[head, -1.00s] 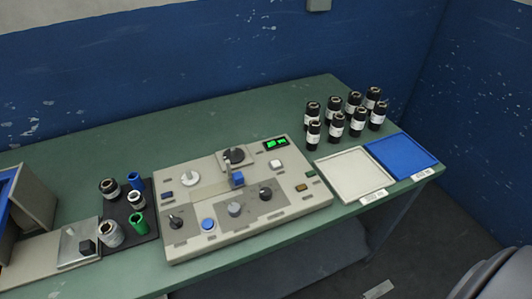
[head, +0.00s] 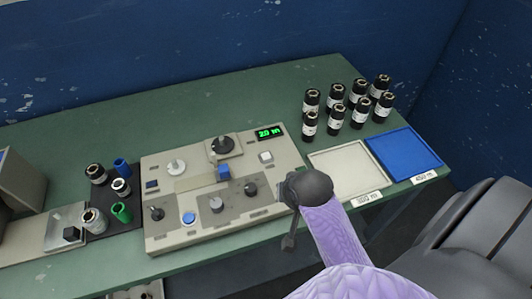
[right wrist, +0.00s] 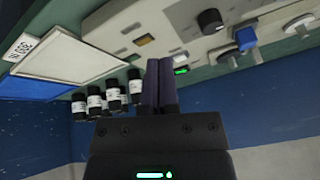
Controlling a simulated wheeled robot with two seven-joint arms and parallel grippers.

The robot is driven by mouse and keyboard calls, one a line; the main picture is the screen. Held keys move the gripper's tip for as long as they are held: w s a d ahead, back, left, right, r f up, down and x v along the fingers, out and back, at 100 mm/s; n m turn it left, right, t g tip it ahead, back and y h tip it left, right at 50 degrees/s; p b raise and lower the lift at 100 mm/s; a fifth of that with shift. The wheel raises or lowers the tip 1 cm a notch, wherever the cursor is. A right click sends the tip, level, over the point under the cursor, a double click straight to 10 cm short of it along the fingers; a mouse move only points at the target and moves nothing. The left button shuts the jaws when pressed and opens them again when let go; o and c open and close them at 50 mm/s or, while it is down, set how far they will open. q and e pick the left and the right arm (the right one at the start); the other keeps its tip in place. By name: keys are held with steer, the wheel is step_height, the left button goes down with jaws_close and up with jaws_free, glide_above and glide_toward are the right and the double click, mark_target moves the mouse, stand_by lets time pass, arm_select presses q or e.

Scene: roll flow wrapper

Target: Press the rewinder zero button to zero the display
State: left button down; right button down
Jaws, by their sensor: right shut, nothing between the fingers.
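The rewinder (head: 163,235) is a pale control box on the green table, with knobs and buttons on top. Its display (head: 270,132) is lit green and seems to read "2.0 m"; it also shows at an angle in the right wrist view (right wrist: 181,71). A white square button (head: 265,157) sits just below the display. The button labels are too small to read. My right gripper (right wrist: 160,62) is shut and empty, near the rewinder's right end; its fingers cover part of the panel. An amber button (right wrist: 144,40) shows beside them. My left gripper is not in view.
Several black rolls (head: 333,118) stand behind the white tray (head: 345,165) and blue tray (head: 403,153). Cores and rolls stand on a dark mat (head: 106,222) left of the rewinder. The table behind the rewinder is clear.

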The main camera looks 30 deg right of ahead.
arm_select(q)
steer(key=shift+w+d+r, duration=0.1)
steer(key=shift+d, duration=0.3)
arm_select(e)
steer(key=w+d+r+m+t, duration=0.1)
steer(key=w+d+m+t, duration=0.1)
steer(key=w+m, duration=0.6)
steer(key=w+d+r+m+t+y, duration=0.1)
steer(key=w+d+r+m+t, duration=0.1)
steer(key=w+m, duration=0.7)
steer(key=d+m, duration=0.1)
steer(key=m, duration=0.2)
steer(key=shift+d+r+m, duration=0.15)
steer(key=shift+d+m, duration=0.15)
steer(key=shift+d, duration=0.1)
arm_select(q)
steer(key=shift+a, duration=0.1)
